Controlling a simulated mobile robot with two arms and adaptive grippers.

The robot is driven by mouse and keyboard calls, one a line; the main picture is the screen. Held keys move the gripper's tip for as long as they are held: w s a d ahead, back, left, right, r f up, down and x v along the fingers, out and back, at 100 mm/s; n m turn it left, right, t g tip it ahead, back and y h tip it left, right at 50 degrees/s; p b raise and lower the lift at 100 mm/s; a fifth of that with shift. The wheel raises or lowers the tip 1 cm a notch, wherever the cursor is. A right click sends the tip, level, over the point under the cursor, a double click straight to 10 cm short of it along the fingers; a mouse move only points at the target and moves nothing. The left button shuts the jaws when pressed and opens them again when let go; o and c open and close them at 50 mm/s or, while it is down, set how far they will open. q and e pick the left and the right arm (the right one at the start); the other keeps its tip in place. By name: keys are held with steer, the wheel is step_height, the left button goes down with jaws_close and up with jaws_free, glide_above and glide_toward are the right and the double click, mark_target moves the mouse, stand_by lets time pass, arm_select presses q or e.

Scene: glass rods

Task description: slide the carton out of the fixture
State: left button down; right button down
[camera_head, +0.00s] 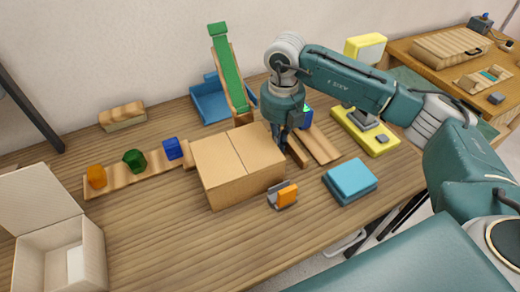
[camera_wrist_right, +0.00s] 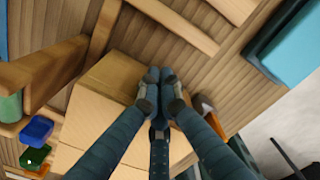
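A closed brown carton (camera_head: 232,165) sits on the wooden table in the middle of the head view. It also shows in the right wrist view (camera_wrist_right: 98,105). Wooden slats, which look like the fixture (camera_head: 320,145), lie right of the carton; wooden bars also show in the wrist view (camera_wrist_right: 172,22). How the carton sits against them is partly hidden by my gripper. My right gripper (camera_head: 281,148) points down at the carton's right edge, its fingertips (camera_wrist_right: 160,74) close together with nothing visible between them. I cannot tell whether it touches the carton. My left gripper is not in view.
A green ramp (camera_head: 228,75) with a blue bin (camera_head: 210,102) stands behind. A board (camera_head: 110,180) with coloured blocks lies left. An orange-and-grey item (camera_head: 285,196) and a blue box (camera_head: 350,180) are near the front. An open box (camera_head: 40,260) stands front left.

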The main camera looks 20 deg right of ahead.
mark_target(259, 145)
steer(key=shift+s+a, duration=0.2)
steer(key=shift+a, duration=2.75)
steer(key=shift+w+d+b, duration=0.15)
steer(key=shift+d+b, duration=0.15)
steer(key=shift+d, duration=1.55)
steer(key=shift+r+p, duration=3.8)
steer(key=shift+r, duration=2.3)
steer(key=shift+f, duration=0.1)
